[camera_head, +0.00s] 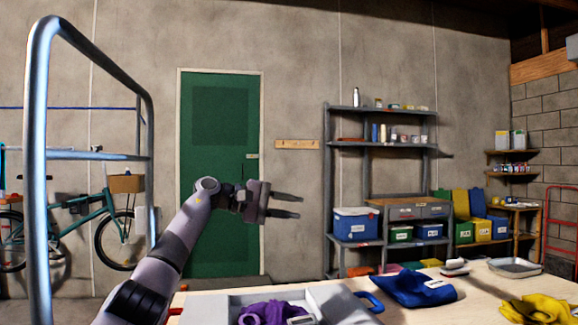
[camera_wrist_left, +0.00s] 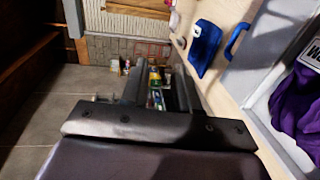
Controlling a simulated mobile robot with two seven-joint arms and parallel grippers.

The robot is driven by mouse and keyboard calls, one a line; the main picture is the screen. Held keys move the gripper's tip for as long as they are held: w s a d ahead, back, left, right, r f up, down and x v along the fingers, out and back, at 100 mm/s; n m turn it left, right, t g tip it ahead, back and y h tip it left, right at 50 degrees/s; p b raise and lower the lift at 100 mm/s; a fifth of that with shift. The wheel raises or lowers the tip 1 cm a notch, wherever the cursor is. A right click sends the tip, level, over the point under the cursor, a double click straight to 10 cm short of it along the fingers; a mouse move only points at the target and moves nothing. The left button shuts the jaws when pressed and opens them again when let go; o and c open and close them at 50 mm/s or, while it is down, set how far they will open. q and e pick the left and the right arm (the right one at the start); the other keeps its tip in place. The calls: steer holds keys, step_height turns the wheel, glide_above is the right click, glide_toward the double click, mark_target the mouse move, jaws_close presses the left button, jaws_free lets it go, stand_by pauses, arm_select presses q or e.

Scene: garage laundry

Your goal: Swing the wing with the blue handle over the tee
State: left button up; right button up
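A grey folding board lies on the table, with a purple tee (camera_head: 268,312) bunched on its middle. The grey wing (camera_head: 343,304) on the right side carries a blue handle (camera_head: 370,300) on its outer edge. This wing lies open beside the tee. In the left wrist view the blue handle (camera_wrist_left: 237,40), the grey wing (camera_wrist_left: 265,60) and the purple tee (camera_wrist_left: 298,108) show at the right. My left gripper (camera_head: 298,206) is open and empty, in the air above and behind the board, pointing right. It is apart from the handle. My right gripper is out of view.
A folded blue cloth (camera_head: 418,288), a yellow cloth (camera_head: 537,310) and a metal tray (camera_head: 515,268) lie on the wooden table (camera_head: 465,300). A red handle (camera_head: 174,313) shows at the board's left. A metal frame (camera_head: 40,180) stands at left; shelves (camera_head: 385,145) stand behind.

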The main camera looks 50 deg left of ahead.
arm_select(q)
step_height(320, 180, up, 7)
steer(key=p, duration=0.2)
steer(key=shift+p, duration=0.35)
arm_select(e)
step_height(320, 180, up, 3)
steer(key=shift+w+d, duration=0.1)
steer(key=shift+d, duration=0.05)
arm_select(q)
steer(key=shift+s, duration=0.1)
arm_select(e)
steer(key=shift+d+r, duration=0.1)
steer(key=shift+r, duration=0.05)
